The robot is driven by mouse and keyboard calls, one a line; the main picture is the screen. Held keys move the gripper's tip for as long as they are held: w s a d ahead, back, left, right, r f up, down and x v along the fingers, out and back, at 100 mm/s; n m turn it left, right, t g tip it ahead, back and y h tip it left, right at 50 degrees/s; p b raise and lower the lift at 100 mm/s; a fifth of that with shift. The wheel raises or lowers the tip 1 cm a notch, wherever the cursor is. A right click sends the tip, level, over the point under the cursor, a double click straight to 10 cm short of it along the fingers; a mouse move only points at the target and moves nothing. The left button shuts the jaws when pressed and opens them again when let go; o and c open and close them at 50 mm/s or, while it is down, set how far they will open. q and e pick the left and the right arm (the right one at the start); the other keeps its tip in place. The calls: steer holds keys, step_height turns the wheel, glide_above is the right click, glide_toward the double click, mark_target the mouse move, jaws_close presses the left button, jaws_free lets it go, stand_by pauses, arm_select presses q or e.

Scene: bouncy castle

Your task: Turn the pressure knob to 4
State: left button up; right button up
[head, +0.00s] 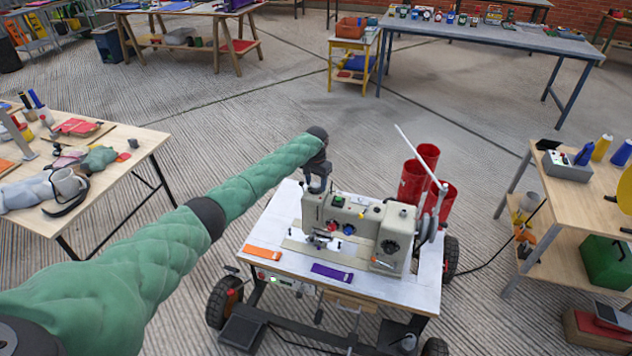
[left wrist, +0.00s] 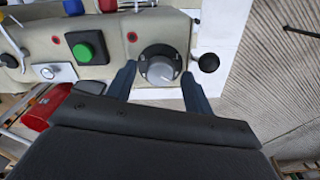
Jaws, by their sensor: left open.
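The cream sewing machine (head: 372,222) stands on a white-topped wheeled cart. In the left wrist view, a dark round dial with a grey knob (left wrist: 160,71) sits on the machine's top, right of a green square button (left wrist: 88,47). I take this as the pressure knob; its numbers are too small to read. My left gripper (left wrist: 159,75) is open, with one finger on each side of the dial; I cannot tell whether they touch it. In the head view, my left gripper (head: 319,184) points down at the machine's left end and hides the knob. My right gripper is not in view.
A black ball-ended lever (left wrist: 208,62) stands just right of the fingers. Orange (head: 263,253) and purple (head: 332,273) strips lie on the cart's front. Red cylinders (head: 412,183) stand behind the machine. Worktables stand left, right and behind, with open floor between.

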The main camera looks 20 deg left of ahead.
arm_select(q)
steer(key=shift+f, duration=0.1)
steer(key=c, duration=1)
